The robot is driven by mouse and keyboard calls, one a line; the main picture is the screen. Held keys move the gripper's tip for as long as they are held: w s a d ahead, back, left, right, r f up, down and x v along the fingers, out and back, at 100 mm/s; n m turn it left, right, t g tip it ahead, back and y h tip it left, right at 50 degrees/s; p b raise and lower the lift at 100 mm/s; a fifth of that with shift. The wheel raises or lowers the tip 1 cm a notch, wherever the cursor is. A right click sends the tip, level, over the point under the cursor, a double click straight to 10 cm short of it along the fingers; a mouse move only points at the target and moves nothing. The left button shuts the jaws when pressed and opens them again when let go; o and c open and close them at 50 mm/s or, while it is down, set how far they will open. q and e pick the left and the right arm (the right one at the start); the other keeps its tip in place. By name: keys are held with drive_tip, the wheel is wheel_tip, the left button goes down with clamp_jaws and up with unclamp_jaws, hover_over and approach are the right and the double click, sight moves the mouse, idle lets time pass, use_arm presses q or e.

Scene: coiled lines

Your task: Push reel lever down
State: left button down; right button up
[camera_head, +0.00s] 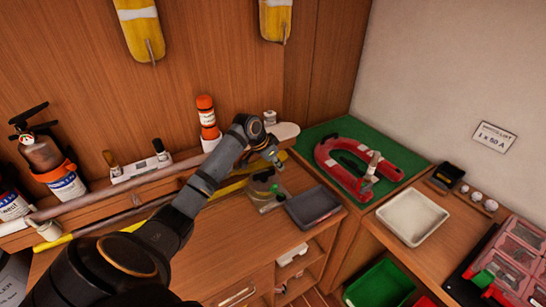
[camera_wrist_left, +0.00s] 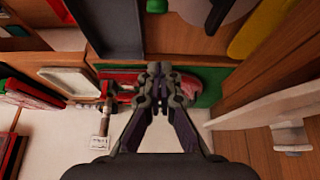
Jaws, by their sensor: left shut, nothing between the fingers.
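A red horseshoe-shaped device (camera_head: 345,178) lies on a green mat (camera_head: 398,148) at the back right corner. A pale upright piece that looks like its lever (camera_head: 372,165) stands at its right side. My right gripper is not in view.
A dark grey tray (camera_head: 313,206) sits below my left gripper. A white tray (camera_head: 412,216) stands right of it. An orange-and-white bottle (camera_head: 207,118) stands behind my arm. Red compartment boxes (camera_head: 520,250) are at the far right. A yellow pole (camera_head: 235,187) runs along the bench.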

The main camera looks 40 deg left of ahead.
sight(275, 184)
use_arm(q)
drive_tip(key=f, duration=0.1)
drive_tip(key=f+p, duration=0.1)
drive_tip(key=f, duration=0.1)
drive_tip(key=f+p, duration=0.1)
drive_tip(key=shift+s+f, duration=0.25)
drive_tip(key=shift+f, duration=0.05)
drive_tip(key=shift+s+a+f+p, duration=0.15)
drive_tip(key=shift+s+f+p, duration=0.2)
drive_tip(key=shift+s, duration=0.15)
drive_tip(key=shift+f, duration=0.1)
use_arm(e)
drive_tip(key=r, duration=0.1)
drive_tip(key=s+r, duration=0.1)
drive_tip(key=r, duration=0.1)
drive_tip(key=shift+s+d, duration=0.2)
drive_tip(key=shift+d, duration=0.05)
use_arm(q)
drive_tip(key=shift+w, duration=0.1)
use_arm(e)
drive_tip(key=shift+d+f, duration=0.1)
use_arm(q)
drive_tip(key=shift+f, duration=0.15)
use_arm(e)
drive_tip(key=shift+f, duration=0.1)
